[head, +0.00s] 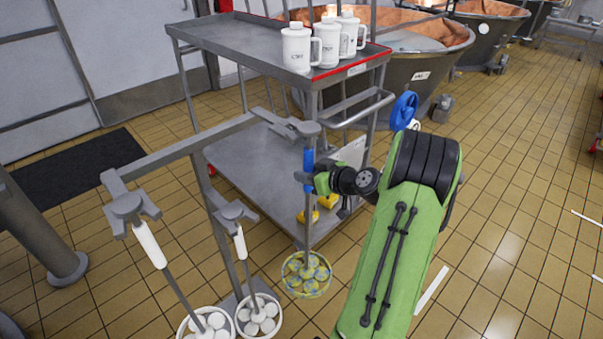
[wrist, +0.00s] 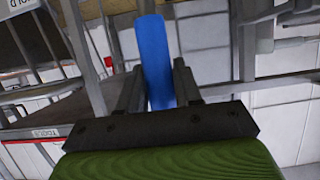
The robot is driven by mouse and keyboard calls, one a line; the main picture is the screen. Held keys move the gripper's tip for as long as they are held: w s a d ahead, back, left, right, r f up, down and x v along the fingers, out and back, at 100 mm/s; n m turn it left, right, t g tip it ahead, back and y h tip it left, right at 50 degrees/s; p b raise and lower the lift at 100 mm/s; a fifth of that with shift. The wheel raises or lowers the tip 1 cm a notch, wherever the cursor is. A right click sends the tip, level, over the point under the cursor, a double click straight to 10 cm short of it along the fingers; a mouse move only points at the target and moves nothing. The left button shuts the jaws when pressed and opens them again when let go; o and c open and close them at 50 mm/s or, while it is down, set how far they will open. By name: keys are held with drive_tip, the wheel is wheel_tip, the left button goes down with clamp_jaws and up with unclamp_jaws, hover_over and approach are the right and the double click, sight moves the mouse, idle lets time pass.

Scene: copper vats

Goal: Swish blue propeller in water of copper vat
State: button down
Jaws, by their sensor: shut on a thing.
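The blue propeller's blue handle (head: 308,157) stands upright, with a thin rod down to a round yellow-and-blue head (head: 306,275). The handle's top is at the end hook of a grey rack (head: 222,138); I cannot tell whether it still hangs there. My gripper (head: 306,180) is shut on the lower part of the handle. In the wrist view the blue handle (wrist: 155,62) stands between my two dark fingers (wrist: 157,88). A copper vat (head: 420,72) with a copper-coloured inside is at the back, beyond the trolley.
A grey trolley (head: 240,38) with several white jugs (head: 297,47) stands close behind the rack. Two white-handled tools (head: 150,245) hang left of the propeller. Another vat (head: 487,32) is at the back right. The tiled floor (head: 510,180) on the right is largely clear.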

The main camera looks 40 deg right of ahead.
drive_tip(key=shift+s+r, duration=0.1)
drive_tip(key=s, duration=0.9)
drive_tip(key=shift+r, duration=0.45)
